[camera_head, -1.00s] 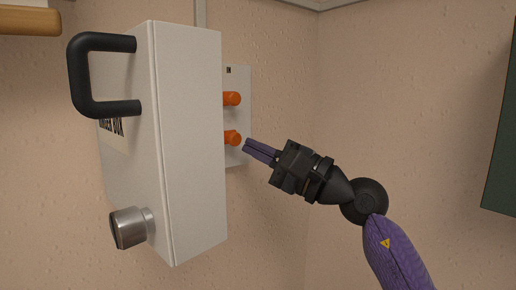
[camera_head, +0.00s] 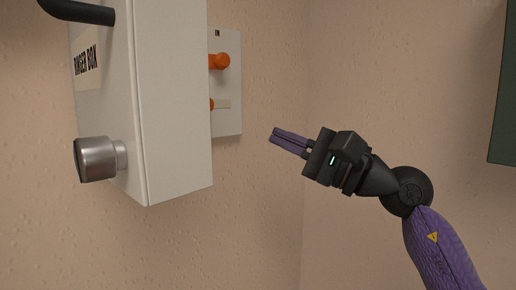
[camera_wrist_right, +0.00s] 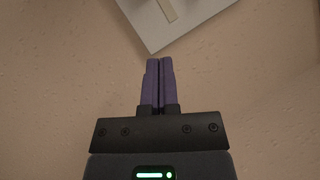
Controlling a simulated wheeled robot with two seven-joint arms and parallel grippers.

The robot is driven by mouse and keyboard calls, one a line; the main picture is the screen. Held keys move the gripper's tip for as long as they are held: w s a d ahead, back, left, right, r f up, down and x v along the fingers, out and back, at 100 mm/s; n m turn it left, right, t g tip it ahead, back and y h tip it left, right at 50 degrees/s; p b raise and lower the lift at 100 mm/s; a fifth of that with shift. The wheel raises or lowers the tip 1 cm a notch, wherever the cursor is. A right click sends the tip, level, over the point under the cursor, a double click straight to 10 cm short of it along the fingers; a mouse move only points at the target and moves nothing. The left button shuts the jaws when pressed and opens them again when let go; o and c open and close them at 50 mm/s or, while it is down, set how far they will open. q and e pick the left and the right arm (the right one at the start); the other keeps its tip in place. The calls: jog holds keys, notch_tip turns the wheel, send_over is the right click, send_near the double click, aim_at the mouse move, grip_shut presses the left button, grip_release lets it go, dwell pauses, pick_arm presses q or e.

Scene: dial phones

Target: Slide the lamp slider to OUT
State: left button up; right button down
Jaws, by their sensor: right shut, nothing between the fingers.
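A pale wall plate (camera_head: 229,125) sits partly behind the ringer box in the head view. It bears two orange slider knobs, and an "IN" mark shows at its top. The upper knob (camera_head: 221,61) is at the right, beneath that mark. The lower knob (camera_head: 211,104) is mostly hidden by the box, with a bare beige slot (camera_head: 222,104) to its right. I cannot read which is the lamp slider. My right gripper (camera_head: 273,134) is shut and empty, right of the plate and apart from both knobs. The wrist view shows the plate's corner (camera_wrist_right: 155,43) beyond the fingertips. My left gripper is out of view.
The white ringer box (camera_head: 176,120) juts out left of the plate and hides its left part. It has a metal knob (camera_head: 97,160) and a black handle (camera_head: 80,12). A dark green panel (camera_head: 506,110) is at the far right. Bare wall lies between.

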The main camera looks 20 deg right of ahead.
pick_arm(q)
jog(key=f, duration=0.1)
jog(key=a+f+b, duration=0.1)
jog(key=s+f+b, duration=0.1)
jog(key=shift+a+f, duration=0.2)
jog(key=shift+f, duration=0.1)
pick_arm(e)
jog(key=s+d, duration=0.1)
jog(key=s+f, duration=0.1)
jog(key=s, duration=0.1)
jog(key=s+d, duration=0.1)
jog(key=shift+s+d+f, duration=0.15)
jog(key=shift+s+d, duration=0.15)
jog(key=shift+s, duration=0.05)
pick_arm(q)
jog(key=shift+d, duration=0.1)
